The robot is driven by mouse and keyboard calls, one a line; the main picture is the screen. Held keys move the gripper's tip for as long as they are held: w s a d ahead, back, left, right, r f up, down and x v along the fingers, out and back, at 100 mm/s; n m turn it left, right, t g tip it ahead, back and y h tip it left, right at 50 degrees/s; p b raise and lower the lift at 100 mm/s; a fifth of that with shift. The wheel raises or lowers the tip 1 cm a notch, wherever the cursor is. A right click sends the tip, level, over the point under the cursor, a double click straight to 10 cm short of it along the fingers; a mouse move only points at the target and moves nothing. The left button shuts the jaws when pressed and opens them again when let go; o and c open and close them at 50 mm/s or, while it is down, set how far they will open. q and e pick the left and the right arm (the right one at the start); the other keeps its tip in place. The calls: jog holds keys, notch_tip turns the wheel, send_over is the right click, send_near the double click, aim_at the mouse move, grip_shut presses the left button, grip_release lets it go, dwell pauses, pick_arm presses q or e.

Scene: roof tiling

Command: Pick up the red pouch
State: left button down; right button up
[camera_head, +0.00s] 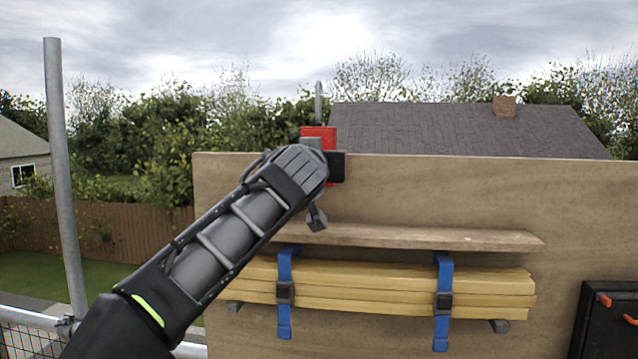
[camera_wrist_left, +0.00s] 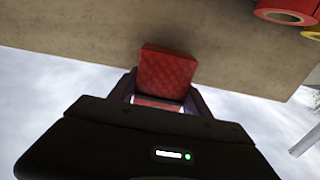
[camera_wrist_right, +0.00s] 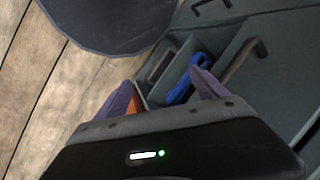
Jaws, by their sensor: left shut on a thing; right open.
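The red pouch (camera_head: 318,134) shows at the top edge of the upright wooden board, partly hidden behind my left gripper (camera_head: 334,166). In the left wrist view the pouch (camera_wrist_left: 167,72) has a quilted red face and sits between the fingers of my left gripper (camera_wrist_left: 164,100), which is shut on it. The board's pale surface lies just beyond it in that view. My right gripper (camera_wrist_right: 160,98) is open and empty, above a grey box with compartments; it is not in the head view.
The board (camera_head: 580,200) carries a wooden shelf (camera_head: 420,237) and yellow battens (camera_head: 370,290) held by blue straps (camera_head: 442,300). A dark case (camera_head: 610,325) is at the right. A red roll (camera_wrist_left: 286,12) shows in the left wrist view. The grey box (camera_wrist_right: 265,65) holds a blue item (camera_wrist_right: 190,75).

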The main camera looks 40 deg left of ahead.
aim_at(317, 107)
pick_arm(q)
notch_tip(317, 107, up, 8)
jog(key=shift+f+p, duration=0.2)
jog(key=shift+p, duration=0.65)
jog(key=shift+r, duration=0.95)
